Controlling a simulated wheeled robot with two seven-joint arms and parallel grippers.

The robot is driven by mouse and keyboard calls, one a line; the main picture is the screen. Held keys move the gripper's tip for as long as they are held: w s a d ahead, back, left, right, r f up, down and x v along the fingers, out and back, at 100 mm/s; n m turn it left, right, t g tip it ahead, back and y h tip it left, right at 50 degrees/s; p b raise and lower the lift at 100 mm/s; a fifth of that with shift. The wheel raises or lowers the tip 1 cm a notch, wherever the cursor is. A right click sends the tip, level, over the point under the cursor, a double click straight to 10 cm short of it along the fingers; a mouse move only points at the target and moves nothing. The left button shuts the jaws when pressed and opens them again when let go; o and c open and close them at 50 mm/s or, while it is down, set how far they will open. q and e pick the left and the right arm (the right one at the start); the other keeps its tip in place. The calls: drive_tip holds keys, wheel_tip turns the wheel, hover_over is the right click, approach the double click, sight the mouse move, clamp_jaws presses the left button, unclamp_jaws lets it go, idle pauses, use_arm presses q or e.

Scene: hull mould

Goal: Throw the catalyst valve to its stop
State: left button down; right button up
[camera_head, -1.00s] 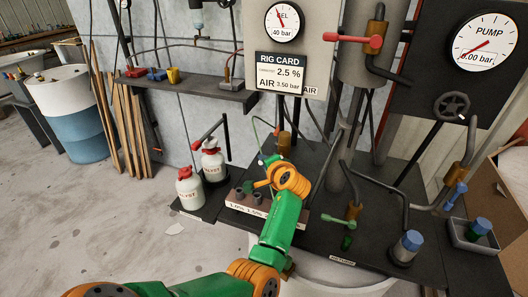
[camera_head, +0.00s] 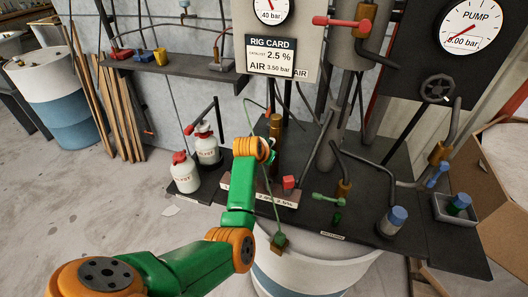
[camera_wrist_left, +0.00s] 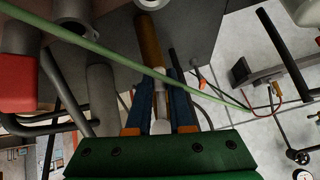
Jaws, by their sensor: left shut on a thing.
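A block with percent labels (camera_head: 282,197) sits on the dark bench, with a red knob (camera_head: 289,182) above it. It is the likeliest catalyst valve, but its label is partly hidden by my left arm. My left gripper (camera_wrist_left: 161,88) is behind my wrist in the head view, beside an upright brass cylinder (camera_head: 275,125). In the left wrist view its blue fingers are closed around a thin pale piece (camera_wrist_left: 160,112); what this belongs to is unclear. A brass rod (camera_wrist_left: 150,45) lies beyond, and a red part (camera_wrist_left: 15,85) shows at left. My right gripper is out of view.
A green-handled valve (camera_head: 328,198) and a blue-capped jar (camera_head: 393,221) are at right. A red-handled valve (camera_head: 345,22) is above.

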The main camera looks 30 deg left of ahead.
use_arm(q)
drive_tip(key=shift+d+f+n+h, duration=0.35)
drive_tip(key=shift+d+h, duration=0.2)
drive_tip(key=shift+h, duration=0.25)
drive_tip(key=c, duration=0.8)
unclamp_jaws()
drive_tip(key=shift+w, duration=0.1)
drive_tip(key=shift+c, duration=0.2)
drive_tip(key=shift+w+f, duration=0.15)
drive_tip(key=shift+w, duration=0.15)
drive_tip(key=b+v, duration=0.1)
drive_tip(key=v, duration=0.6)
drive_tip(key=shift+s, duration=0.1)
drive_tip(key=shift+f, duration=0.1)
